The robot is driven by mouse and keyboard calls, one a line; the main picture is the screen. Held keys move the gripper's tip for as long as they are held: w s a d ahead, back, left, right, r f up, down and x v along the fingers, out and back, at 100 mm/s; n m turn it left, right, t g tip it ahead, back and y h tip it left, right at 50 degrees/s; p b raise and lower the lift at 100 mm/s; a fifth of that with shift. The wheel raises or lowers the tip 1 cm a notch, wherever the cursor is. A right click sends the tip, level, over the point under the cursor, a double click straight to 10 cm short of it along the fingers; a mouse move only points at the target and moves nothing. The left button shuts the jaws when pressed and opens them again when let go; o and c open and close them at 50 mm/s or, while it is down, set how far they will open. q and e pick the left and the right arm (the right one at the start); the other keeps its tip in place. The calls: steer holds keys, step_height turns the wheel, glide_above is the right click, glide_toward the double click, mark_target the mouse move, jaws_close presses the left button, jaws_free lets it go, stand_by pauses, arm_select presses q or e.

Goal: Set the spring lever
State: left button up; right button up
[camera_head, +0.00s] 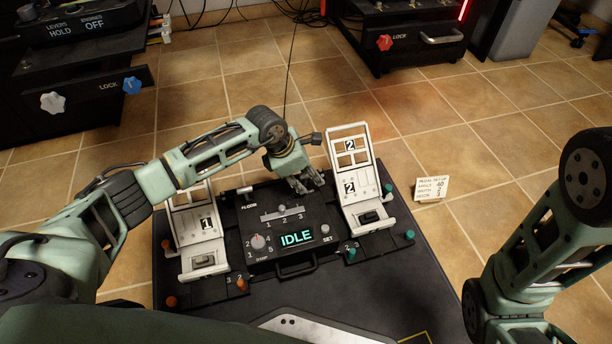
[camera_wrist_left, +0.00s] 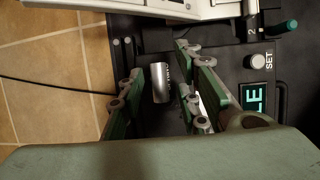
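The control panel (camera_head: 262,247) has an IDLE display, a SET knob and a grey slider (camera_head: 281,213) over the marks 1, 2 and 3. My left gripper (camera_head: 307,184) is low over the panel's back right part, behind the slider. In the left wrist view, its fingers (camera_wrist_left: 160,95) are apart, on either side of a short silver cylinder (camera_wrist_left: 160,82), with gaps visible. The label beside the cylinder is unreadable, so I cannot tell whether this is the spring lever. In the head view the gripper hides this spot. My right gripper is out of view.
White pedal frames marked 1 (camera_head: 203,243) and 2 (camera_head: 362,207) flank the panel. A dial (camera_head: 258,241) sits left of the display. A note card (camera_head: 432,189) stands to the right. A black cable runs behind. Dark cabinets stand at the back; tiled floor lies between.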

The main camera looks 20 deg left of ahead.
arm_select(q)
steer(key=shift+c, duration=0.4)
jaws_close()
